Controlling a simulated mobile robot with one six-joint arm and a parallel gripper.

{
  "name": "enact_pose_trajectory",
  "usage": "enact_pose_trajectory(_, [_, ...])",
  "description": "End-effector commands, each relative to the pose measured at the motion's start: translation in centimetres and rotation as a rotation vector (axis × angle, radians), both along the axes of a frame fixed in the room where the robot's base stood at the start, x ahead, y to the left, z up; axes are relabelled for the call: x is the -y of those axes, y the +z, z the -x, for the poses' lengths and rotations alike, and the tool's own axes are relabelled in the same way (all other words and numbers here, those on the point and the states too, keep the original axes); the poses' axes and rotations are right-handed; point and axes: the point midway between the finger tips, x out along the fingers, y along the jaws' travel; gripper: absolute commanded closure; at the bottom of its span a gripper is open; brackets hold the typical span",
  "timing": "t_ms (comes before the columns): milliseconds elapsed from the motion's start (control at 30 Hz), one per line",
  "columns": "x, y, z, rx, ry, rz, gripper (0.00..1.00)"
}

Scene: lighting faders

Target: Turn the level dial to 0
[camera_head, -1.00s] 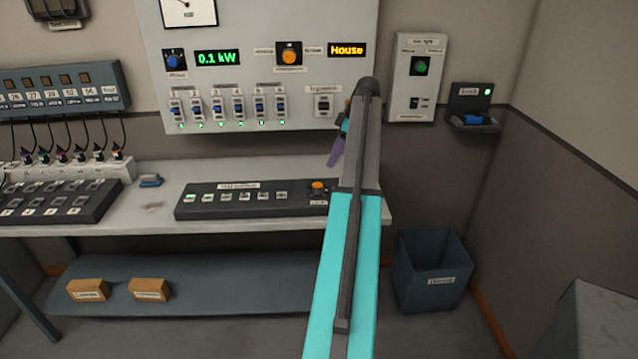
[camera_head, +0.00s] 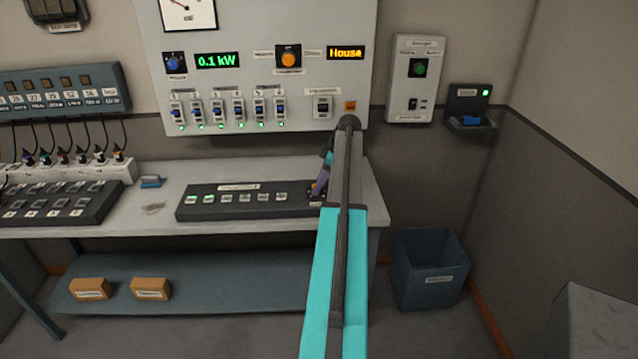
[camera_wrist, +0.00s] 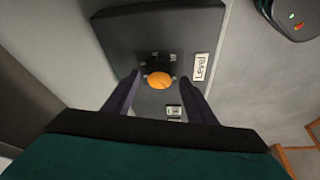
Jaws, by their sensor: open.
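The level dial is an orange knob (camera_wrist: 160,80) on a dark panel, with a white "Level" label (camera_wrist: 201,67) beside it in the wrist view. My gripper (camera_wrist: 158,88) is open, its two purple fingers on either side of the knob in that view. I cannot tell whether they touch it. In the head view my gripper (camera_head: 318,188) is over the right end of the dark control panel (camera_head: 190,211). My arm and gripper mostly hide the knob there. The dial's setting cannot be read.
The panel lies on a grey bench (camera_head: 160,172) and has several lit buttons. A wall board (camera_head: 300,85) with switches and another orange knob (camera_head: 288,57) stands behind. A dark bin (camera_head: 430,270) is at the right. A blue-handled object (camera_head: 150,181) lies left of the panel.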

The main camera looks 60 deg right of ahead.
Motion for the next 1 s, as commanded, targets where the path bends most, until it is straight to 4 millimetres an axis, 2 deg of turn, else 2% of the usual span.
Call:
enact_pose_trajectory(200, [-0.18, -1.06, -0.41, 0.000, 0.000, 0.000, 0.49])
enact_pose_trajectory(500, [-0.17, -1.15, -0.43, 0.000, 0.000, 0.001, 0.49])
enact_pose_trajectory(733, [-0.17, -1.12, -0.42, 0.000, 0.000, 0.000, 0.88])
enact_pose_trajectory(767, [-0.16, -1.13, -0.41, 0.000, 0.000, 0.000, 0.90])
enact_pose_trajectory(1000, [-0.02, -1.23, -0.47, -0.001, 0.038, 0.000, 0.90])
